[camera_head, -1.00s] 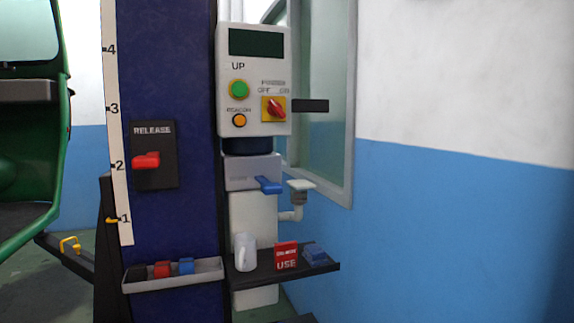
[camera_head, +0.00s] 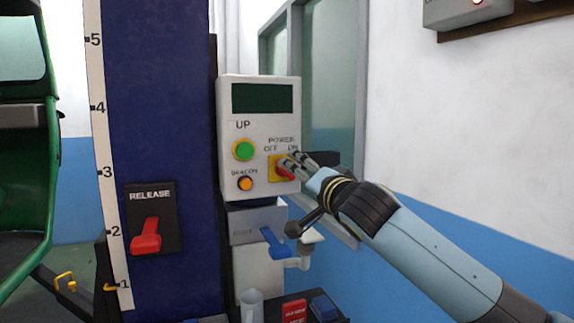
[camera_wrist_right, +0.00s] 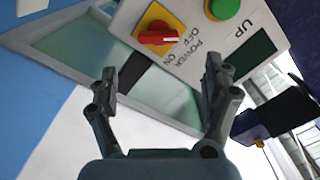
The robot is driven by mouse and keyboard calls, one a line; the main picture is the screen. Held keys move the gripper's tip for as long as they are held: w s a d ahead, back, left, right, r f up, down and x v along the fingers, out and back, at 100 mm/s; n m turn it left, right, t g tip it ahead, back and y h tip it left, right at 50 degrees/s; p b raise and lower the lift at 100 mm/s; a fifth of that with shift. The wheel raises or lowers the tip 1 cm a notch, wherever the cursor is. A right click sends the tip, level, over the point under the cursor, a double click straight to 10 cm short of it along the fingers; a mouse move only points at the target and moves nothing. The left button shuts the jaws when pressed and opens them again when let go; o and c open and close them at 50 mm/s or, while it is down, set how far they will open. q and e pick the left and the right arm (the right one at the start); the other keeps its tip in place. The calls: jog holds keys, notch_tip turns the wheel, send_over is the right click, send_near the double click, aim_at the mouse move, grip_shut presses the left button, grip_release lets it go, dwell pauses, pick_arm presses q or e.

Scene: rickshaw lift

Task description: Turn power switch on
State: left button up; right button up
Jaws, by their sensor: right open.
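The power switch (camera_head: 284,173) is a red rotary knob on a yellow plate on the white control box (camera_head: 240,190), below the words POWER, OFF and ON. My right gripper (camera_head: 294,160) is open in front of it, its fingers partly covering the knob; I cannot tell whether they touch. In the right wrist view the knob (camera_wrist_right: 155,38) is clear, beyond the open fingers (camera_wrist_right: 160,92) and not between them. A white mark on the knob's end lies nearest the word OFF. My left gripper is not in view.
A green UP button (camera_head: 243,150) and an orange beacon button (camera_head: 245,183) sit beside the switch. A red release lever (camera_head: 146,236) is on the blue column (camera_head: 165,100). A blue-handled lever (camera_head: 275,243) is below the box.

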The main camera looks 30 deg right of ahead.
jog(key=p+x, duration=0.3)
jog(key=x, duration=0.7)
jog(key=shift+w+a+f, duration=0.15)
jog(key=shift+f, duration=0.05)
